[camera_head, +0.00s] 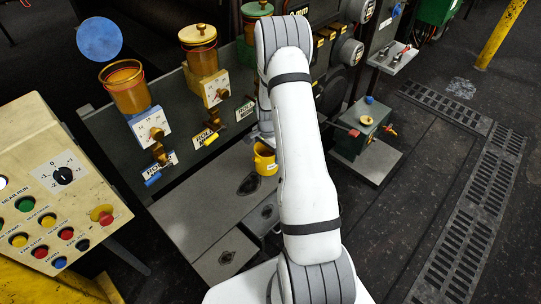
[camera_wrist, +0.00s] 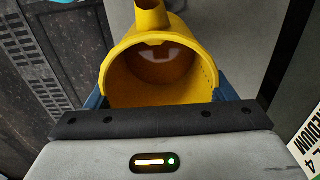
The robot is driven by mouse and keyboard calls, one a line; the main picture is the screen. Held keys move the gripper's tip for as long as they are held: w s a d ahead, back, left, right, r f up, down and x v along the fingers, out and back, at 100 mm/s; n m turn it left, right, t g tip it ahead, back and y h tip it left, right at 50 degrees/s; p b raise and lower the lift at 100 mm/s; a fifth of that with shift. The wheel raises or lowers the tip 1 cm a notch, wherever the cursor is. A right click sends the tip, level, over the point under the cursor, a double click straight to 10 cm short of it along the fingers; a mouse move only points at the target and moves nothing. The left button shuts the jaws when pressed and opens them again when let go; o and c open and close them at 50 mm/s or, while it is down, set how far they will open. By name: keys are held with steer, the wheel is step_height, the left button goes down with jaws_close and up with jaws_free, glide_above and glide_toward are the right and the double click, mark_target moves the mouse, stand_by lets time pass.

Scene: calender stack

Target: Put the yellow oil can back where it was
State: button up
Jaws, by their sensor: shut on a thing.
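The yellow oil can (camera_head: 264,160) shows in the head view just left of my white forearm, which hides part of it. In the wrist view the can (camera_wrist: 158,91) faces the camera with its open round mouth, and a spout juts from its far rim. My gripper (camera_wrist: 161,100) is shut on the can, with a blue finger on each side of it. In the head view the gripper is mostly hidden behind my arm. I cannot tell from these views whether the can touches anything below.
A grey machine ledge (camera_head: 205,192) lies below and left of the can. Amber oil cups (camera_head: 126,88) with dials and valves line the machine. A button panel (camera_head: 60,195) stands at the left. A small dark green unit (camera_head: 352,140) with colored knobs stands right of my arm.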

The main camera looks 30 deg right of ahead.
steer(key=shift+f, duration=1.65)
steer(key=shift+f, duration=0.15)
steer(key=o, duration=1.4)
